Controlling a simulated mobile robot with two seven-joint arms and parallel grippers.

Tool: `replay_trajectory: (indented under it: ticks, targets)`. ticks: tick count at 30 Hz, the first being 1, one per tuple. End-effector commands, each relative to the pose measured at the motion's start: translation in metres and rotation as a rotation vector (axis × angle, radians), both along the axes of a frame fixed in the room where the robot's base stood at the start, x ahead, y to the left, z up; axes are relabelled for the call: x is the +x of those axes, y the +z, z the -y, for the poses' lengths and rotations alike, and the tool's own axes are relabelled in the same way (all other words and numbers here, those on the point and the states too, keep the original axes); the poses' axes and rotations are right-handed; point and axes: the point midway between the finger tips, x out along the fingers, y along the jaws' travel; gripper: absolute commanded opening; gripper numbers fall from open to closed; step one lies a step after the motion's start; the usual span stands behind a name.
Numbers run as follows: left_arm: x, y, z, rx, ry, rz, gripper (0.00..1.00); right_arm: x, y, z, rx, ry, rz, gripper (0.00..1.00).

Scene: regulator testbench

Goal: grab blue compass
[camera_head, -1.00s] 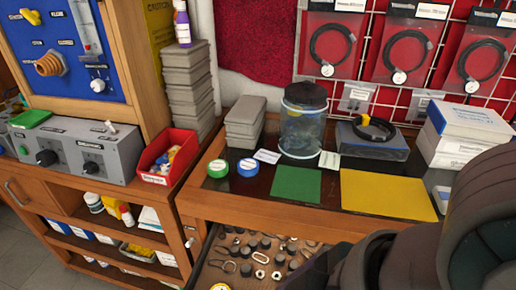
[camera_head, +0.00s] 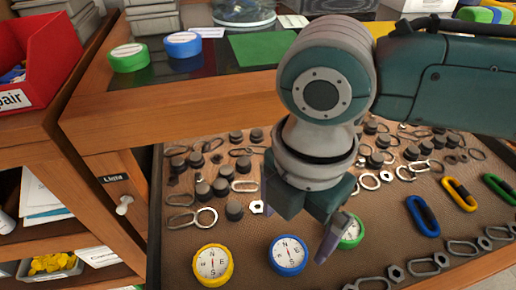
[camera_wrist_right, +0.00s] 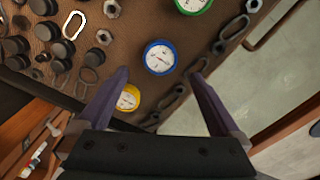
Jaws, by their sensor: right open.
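The blue compass (camera_head: 287,255) lies face up in the open drawer, between a yellow compass (camera_head: 212,264) and a green compass (camera_head: 350,231). My right gripper (camera_head: 300,225) is above the drawer, just behind and right of the blue compass in the head view. In the right wrist view, the blue compass (camera_wrist_right: 160,57) lies beyond the fingertips, roughly between their lines. My right gripper (camera_wrist_right: 157,75) is open and empty. The yellow compass (camera_wrist_right: 128,97) shows beside the left finger, and the green compass (camera_wrist_right: 192,3) is at the top edge. My left gripper is not in view.
The drawer (camera_head: 175,240) also holds several dark knobs, metal links and coloured carabiners (camera_head: 422,215). A red bin (camera_head: 35,50) stands at left.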

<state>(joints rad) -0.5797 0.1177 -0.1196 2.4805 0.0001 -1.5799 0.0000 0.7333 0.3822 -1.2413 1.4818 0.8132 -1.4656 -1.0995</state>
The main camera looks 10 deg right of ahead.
Motion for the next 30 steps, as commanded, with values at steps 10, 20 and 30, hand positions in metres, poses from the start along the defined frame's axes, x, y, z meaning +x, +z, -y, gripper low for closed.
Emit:
replay_trajectory:
  ticks: [10,20,30]
  targets:
    - [0.0,-0.021,0.001,-0.002,-0.002,0.0,0.5,-0.001,-0.045,0.0,0.0,-0.002,-0.002,1.0]
    - [0.0,-0.033,0.0,0.0,-0.001,-0.001,0.5,0.0,-0.075,-0.001,0.002,-0.001,0.001,1.0]
    - [0.0,-0.033,0.0,0.002,-0.002,-0.001,0.5,0.0,-0.074,-0.001,0.002,-0.001,0.001,0.8]
